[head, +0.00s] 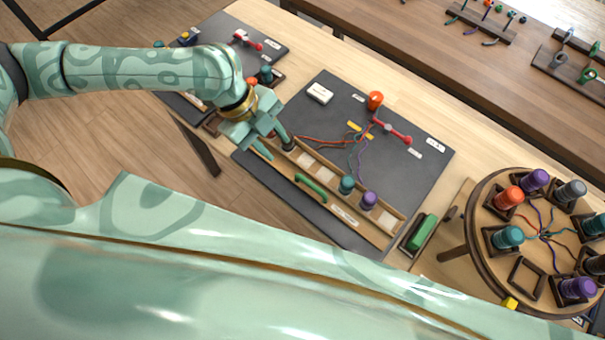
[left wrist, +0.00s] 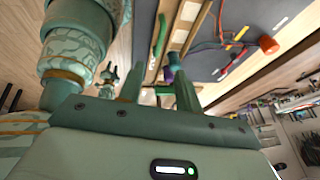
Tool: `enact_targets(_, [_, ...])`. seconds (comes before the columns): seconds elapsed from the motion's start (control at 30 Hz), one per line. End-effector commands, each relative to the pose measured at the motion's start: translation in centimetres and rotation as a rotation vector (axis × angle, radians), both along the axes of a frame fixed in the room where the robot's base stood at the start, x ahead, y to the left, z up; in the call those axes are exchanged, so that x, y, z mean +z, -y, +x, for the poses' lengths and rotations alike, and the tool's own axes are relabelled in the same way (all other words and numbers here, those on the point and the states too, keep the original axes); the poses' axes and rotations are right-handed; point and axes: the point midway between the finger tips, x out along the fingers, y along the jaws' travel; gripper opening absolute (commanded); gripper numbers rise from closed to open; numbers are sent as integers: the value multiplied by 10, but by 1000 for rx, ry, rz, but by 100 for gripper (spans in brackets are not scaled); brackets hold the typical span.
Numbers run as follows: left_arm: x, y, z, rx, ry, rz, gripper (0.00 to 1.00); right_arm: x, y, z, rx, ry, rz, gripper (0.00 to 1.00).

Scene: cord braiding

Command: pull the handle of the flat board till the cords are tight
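The flat board (head: 333,110) is a dark sheet on the table. A wooden rack along its near side carries a green handle (head: 311,188). A teal bobbin (head: 347,185) and a purple bobbin (head: 368,200) stand in the rack, and a dark bobbin (head: 288,144) is at its far left. Red, teal and purple cords (head: 355,150) lie loosely curved on the board. My left gripper (head: 273,148) is over the rack's left end, beside the dark bobbin and away from the handle. Its fingers are apart in the left wrist view (left wrist: 160,90). A small teal shape there may be my right gripper (left wrist: 108,74).
An orange peg (head: 375,100) and a red clamp (head: 392,131) are on the board. A round braiding stand (head: 480,235) with several bobbins stands at right. A separate green-handled block (head: 421,232) lies between them. Another dark board is at back left.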

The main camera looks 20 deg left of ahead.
Motion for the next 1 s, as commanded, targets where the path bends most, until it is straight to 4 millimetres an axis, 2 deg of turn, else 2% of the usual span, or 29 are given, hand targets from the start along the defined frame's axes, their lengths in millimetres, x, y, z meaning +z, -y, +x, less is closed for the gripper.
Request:
enact_targets(0.3, [-76, 35, 2, -1, -4, -3, 34, -21, 0, -3, -1, -9, 0, 36])
enact_targets(0.5, [-113, 52, 3, -1, -2, -1, 34, -30, 0, -5, 0, -12, 0, 36])
enact_targets(0.7, [-130, 61, 5, 0, 1, -1, 34, -34, -1, -6, 0, -13, 2, 36])
enact_targets(1.0, [-132, 62, 5, 0, 2, -1, 34, -34, -2, -6, 0, -14, 3, 36])
